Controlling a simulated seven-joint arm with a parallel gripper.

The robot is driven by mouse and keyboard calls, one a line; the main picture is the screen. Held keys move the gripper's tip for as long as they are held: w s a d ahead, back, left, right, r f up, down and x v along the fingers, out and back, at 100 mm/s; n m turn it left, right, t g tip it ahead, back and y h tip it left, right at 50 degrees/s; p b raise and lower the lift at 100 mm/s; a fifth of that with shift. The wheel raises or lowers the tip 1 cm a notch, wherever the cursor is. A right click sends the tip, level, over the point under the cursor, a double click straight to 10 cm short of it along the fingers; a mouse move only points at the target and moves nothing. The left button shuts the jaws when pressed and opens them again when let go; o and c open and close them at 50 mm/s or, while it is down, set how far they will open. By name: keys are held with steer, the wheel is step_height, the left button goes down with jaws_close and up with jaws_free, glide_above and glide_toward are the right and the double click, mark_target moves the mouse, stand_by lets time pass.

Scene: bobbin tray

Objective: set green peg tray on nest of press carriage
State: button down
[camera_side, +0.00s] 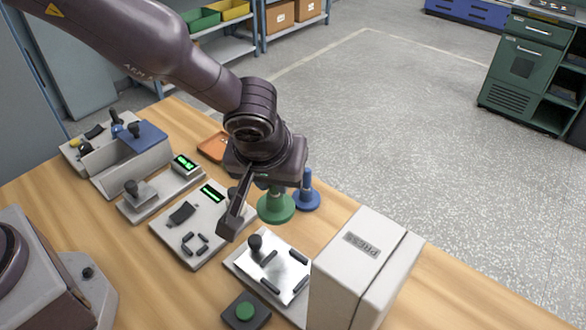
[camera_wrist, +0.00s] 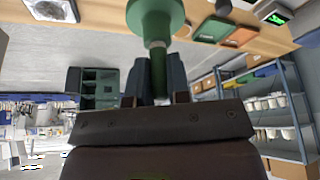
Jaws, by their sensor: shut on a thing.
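The green peg tray (camera_side: 276,208) is a round green disc with an upright peg. In the wrist view its disc (camera_wrist: 155,14) is at the top and its peg runs down between my fingers. My gripper (camera_wrist: 157,68) is shut on the peg. In the side view my gripper hangs over the table, behind the press carriage; whether the disc clears the table I cannot tell. The press carriage (camera_side: 293,271) is a pale plate with a black knob and dark strips marking its nest, which looks empty. It lies left of the white press (camera_side: 352,257).
A blue peg tray (camera_side: 306,198) stands close right of the green one. A fixture with dark corner marks (camera_side: 195,243) and a lit display is left of the carriage. A green push button (camera_side: 245,311) sits in front. An orange tray (camera_side: 212,148) lies behind.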

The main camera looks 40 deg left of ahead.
steer(key=shift+s+d+f, duration=0.55)
steer(key=shift+d+f, duration=0.2)
steer(key=shift+f, duration=0.6)
steer(key=shift+s+d+f, duration=0.55)
steer(key=shift+d+f, duration=0.25)
steer(key=shift+f, duration=0.55)
steer(key=shift+s+d+f, duration=0.55)
steer(key=shift+d+f, duration=0.2)
steer(key=shift+f, duration=0.6)
steer(key=shift+f, duration=0.4)
steer(key=shift+f, duration=0.4)
steer(key=shift+f, duration=0.1)
steer(key=c, duration=1)
jaws_free()
